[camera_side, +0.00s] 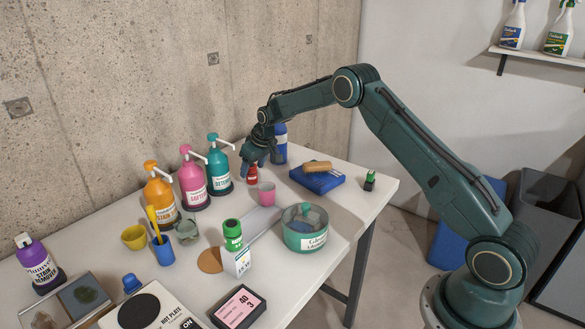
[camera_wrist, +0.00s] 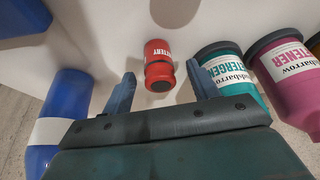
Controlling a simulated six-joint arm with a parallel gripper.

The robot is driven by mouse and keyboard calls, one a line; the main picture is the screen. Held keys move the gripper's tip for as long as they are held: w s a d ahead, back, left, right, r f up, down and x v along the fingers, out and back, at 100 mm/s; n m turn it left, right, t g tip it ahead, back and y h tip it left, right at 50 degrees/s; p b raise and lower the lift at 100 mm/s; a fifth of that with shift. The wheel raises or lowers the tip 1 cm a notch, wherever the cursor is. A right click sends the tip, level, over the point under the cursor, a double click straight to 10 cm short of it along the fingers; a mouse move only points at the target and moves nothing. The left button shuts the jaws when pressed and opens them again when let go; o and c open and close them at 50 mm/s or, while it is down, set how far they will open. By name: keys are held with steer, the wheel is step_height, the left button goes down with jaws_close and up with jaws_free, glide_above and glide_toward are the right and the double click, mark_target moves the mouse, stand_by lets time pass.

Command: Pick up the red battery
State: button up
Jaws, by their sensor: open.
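The red battery (camera_side: 252,175) stands on the white table near the wall, just below my gripper (camera_side: 255,157) in the side view. In the wrist view the red battery (camera_wrist: 159,66) has a dark end and white lettering. It lies ahead of and between the two fingers of my gripper (camera_wrist: 157,88), which are spread apart. The fingers do not appear to touch it. Part of the battery's top is hidden by the gripper in the side view.
A teal pump bottle (camera_side: 218,165) stands left of the battery and a blue bottle (camera_side: 280,143) stands behind it to the right, both close to my fingers. A pink cup (camera_side: 266,194) stands in front. A blue box (camera_side: 317,181) lies to the right.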

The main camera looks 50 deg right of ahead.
mark_target(253, 166)
steer(key=shift+x, duration=1.6)
steer(key=c, duration=1.1)
